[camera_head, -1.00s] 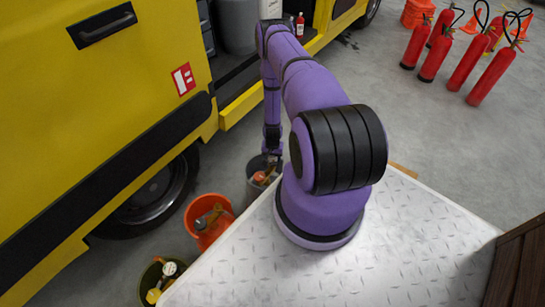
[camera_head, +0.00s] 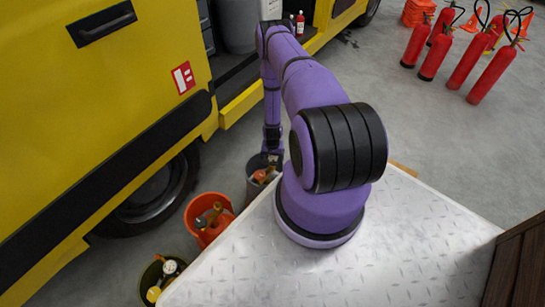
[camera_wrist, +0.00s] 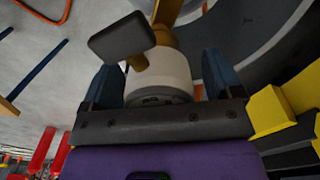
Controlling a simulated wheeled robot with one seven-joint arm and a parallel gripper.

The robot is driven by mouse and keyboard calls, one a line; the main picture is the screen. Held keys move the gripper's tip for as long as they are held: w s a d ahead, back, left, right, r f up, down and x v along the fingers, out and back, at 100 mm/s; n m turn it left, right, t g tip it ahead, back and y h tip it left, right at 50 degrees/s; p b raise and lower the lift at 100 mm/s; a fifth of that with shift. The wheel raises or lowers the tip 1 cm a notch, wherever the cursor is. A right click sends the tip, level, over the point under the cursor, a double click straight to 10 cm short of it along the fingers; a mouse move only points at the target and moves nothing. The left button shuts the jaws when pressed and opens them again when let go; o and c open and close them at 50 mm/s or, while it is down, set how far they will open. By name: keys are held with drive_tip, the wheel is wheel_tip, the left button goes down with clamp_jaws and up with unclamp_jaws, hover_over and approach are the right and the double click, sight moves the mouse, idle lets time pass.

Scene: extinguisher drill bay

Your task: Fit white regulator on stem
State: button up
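In the wrist view, my gripper (camera_wrist: 160,88) has its two blue-grey fingers spread wide on either side of a white cylindrical body. I take this to be the white regulator (camera_wrist: 162,74); it has a brass neck (camera_wrist: 165,42) and a dark grey paddle-like part (camera_wrist: 122,37). The left finger is close against the white body. A narrow gap shows at the right finger. In the head view, my gripper reaches down at the grey bucket (camera_head: 253,193); its fingers are too small to make out there. I cannot pick out the stem.
An orange bucket (camera_head: 192,217) and an olive bucket (camera_head: 150,275) with fittings stand beside the yellow truck (camera_head: 150,60). Red extinguishers (camera_head: 467,70) stand on the open floor at upper right. The pale tread-plate surface (camera_head: 400,245) is clear.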

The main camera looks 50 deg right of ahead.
wheel_tip(320, 180, up, 11)
drive_tip(key=shift+f, duration=0.1)
idle(0.7)
